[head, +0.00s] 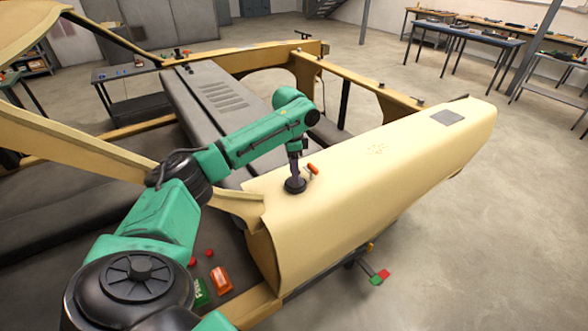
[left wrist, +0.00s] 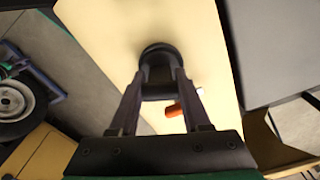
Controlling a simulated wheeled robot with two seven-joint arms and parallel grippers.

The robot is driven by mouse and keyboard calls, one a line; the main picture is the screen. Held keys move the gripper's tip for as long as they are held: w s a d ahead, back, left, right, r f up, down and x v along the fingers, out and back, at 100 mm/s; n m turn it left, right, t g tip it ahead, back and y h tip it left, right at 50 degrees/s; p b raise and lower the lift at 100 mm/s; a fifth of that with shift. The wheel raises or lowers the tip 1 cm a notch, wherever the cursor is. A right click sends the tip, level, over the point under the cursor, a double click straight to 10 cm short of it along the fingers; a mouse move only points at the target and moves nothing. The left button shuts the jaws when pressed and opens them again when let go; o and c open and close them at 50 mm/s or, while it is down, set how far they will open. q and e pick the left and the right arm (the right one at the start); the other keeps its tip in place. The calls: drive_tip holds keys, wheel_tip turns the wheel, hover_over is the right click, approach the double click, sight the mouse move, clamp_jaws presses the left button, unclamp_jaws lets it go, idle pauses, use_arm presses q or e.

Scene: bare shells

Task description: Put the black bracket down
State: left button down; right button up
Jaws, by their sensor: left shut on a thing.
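The black bracket (head: 295,186) is at the tip of my left gripper (head: 297,160), over the near end of the long cream panel (head: 350,190). In the left wrist view, the two fingers of my left gripper (left wrist: 158,95) are closed on the bracket's sides, and its rounded dark top end (left wrist: 158,55) shows beyond them. The bracket looks low, at or just above the panel; whether it touches cannot be told. An orange-handled piece (head: 313,168) is right beside it, also in the left wrist view (left wrist: 176,109). My right gripper is not in view.
A dark square patch (head: 447,117) lies on the panel's far end. A dark louvred panel (head: 215,95) lies left of the cream panel. An orange item (head: 221,279) and a green item (head: 201,293) lie near my arm. The panel's middle is clear. Workbenches (head: 470,38) stand far right.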

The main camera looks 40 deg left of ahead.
use_arm(q)
drive_tip(key=shift+w+f, duration=0.1)
drive_tip(key=shift+w, duration=0.05)
drive_tip(key=c, duration=0.8)
unclamp_jaws()
drive_tip(key=shift+w+f, duration=0.1)
drive_tip(key=shift+f, duration=0.05)
drive_tip(key=o, duration=0.4)
drive_tip(key=shift+o, duration=0.2)
drive_tip(key=shift+r, duration=0.2)
